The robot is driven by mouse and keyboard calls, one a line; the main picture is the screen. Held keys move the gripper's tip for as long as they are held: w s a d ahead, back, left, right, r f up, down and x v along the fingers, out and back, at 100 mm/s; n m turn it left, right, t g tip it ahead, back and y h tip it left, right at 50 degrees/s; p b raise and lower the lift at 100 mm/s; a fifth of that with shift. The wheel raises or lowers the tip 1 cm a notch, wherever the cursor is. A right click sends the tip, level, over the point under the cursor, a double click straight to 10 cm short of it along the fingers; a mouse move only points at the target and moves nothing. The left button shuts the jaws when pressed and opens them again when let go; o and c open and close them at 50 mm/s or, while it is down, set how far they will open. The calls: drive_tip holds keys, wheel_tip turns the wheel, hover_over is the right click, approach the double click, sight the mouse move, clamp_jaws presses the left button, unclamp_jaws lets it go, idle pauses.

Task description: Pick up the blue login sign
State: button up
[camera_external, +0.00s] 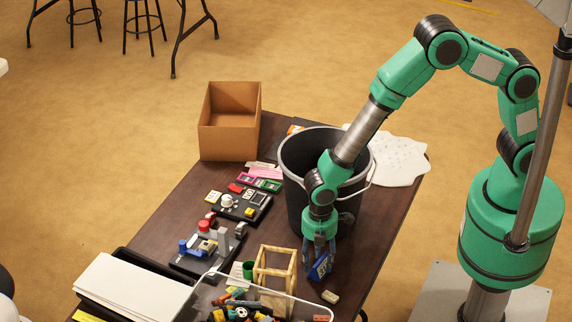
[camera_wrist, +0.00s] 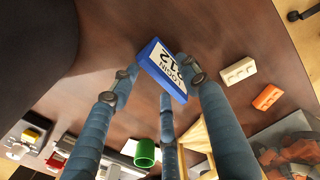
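The blue login sign (camera_external: 320,267) is a small tilted block with a white lettered face, near the front right of the dark table. In the wrist view the sign (camera_wrist: 164,70) shows its face with "LOGIN" and a number. My gripper (camera_external: 319,258) points down with its blue-grey fingers around the sign. In the wrist view, the fingertips of my gripper (camera_wrist: 160,66) lie at both sides of the sign, and one covers part of its right edge. A third finger shows below it. Firm contact, and whether the sign is clear of the table, cannot be told.
A black bucket (camera_external: 297,197) stands close behind my gripper. A wooden frame (camera_external: 261,270) and a green cup (camera_external: 248,270) are to the left. A cream block (camera_external: 331,297) lies in front. A clear bin (camera_external: 206,289) of parts and a cardboard box (camera_external: 228,143) are farther left.

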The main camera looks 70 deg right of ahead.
drive_tip(key=c, duration=0.7)
drive_tip(key=shift+r, duration=0.1)
drive_tip(key=shift+r, duration=0.45)
drive_tip(key=r, duration=0.1)
drive_tip(key=p, duration=0.1)
drive_tip(key=r, duration=0.1)
drive_tip(key=shift+s+d+r, duration=0.2)
drive_tip(key=shift+s+r, duration=0.05)
drive_tip(key=shift+r, duration=0.1)
drive_tip(key=s+d+p, duration=0.1)
drive_tip(key=s+d, duration=0.2)
drive_tip(key=s, duration=0.1)
drive_tip(key=s+d+p, duration=0.1)
drive_tip(key=s+d, duration=0.1)
drive_tip(key=s, duration=0.2)
drive_tip(key=s+d+r, duration=0.1)
drive_tip(key=s+d, duration=0.2)
drive_tip(key=s, duration=0.1)
drive_tip(key=shift+s+d+r+p, duration=0.1)
drive_tip(key=shift+s+d+p, duration=0.25)
drive_tip(key=shift+p, duration=0.05)
